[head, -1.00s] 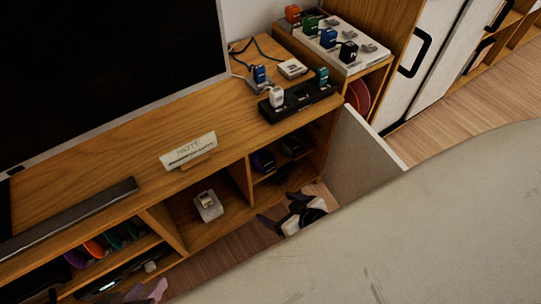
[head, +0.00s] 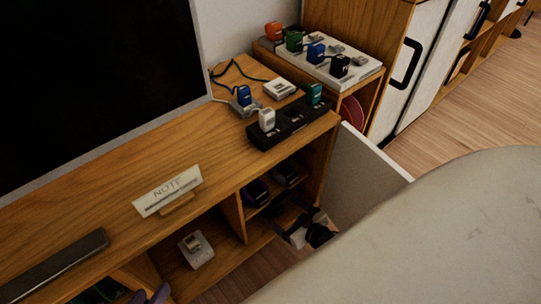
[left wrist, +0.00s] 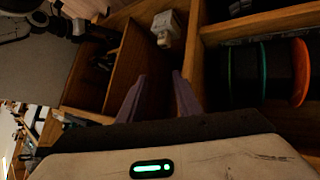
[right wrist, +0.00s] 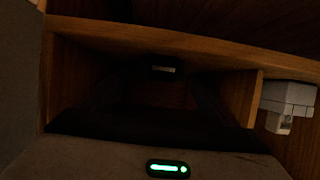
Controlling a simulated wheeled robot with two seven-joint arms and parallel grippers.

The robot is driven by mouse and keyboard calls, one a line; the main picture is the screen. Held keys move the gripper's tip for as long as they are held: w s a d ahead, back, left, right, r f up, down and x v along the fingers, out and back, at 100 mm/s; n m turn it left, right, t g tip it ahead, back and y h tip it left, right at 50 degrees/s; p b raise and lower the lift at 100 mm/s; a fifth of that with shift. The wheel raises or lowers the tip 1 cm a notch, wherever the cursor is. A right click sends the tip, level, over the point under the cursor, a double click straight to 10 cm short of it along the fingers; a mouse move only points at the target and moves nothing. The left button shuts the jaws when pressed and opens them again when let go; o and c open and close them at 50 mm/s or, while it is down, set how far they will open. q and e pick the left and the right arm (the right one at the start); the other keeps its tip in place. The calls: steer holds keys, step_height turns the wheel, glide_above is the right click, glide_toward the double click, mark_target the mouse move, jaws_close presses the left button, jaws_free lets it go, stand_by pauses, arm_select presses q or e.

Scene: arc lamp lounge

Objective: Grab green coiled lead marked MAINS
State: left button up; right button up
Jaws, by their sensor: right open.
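Coiled leads stand in a cubby at the right of the left wrist view: a green one (left wrist: 230,75), a teal-green one (left wrist: 264,72) and an orange one (left wrist: 301,72). No MAINS marking is readable. In the head view a green coil (head: 106,288) shows partly at the bottom edge. My left gripper (head: 150,297) is at the bottom of the head view; in its wrist view its fingers (left wrist: 160,98) are apart and empty, short of the cubbies. My right gripper (head: 303,225) is open at the lower right cubby; its fingers are dark in its own view.
A white adapter (head: 196,249) sits in the middle cubby. Dark items (head: 256,191) lie in the upper right cubby. A power strip (head: 292,123) with plugs, a note sign (head: 168,190) and a dark bar (head: 55,265) stand on top. A pale rounded surface (head: 430,230) fills the lower right.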

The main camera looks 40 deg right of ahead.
steer(key=b+x, duration=0.1)
steer(key=x, duration=0.1)
steer(key=b+x, duration=0.1)
steer(key=x, duration=0.1)
steer(key=shift+a+f, duration=0.1)
steer(key=shift+f, duration=0.2)
steer(key=shift+w+b, duration=0.3)
steer(key=c, duration=1.2)
arm_select(q)
steer(key=shift+w+d+r+t+h, duration=0.1)
steer(key=shift+d+r+t+h, duration=0.25)
steer(key=shift+r, duration=0.3)
steer(key=shift+w+d+r+t+h, duration=0.15)
steer(key=shift+d+r+h, duration=0.25)
steer(key=shift+r, duration=0.2)
arm_select(e)
steer(key=shift+o, duration=0.2)
arm_select(q)
steer(key=shift+s, duration=0.1)
arm_select(e)
steer(key=shift+r, duration=0.15)
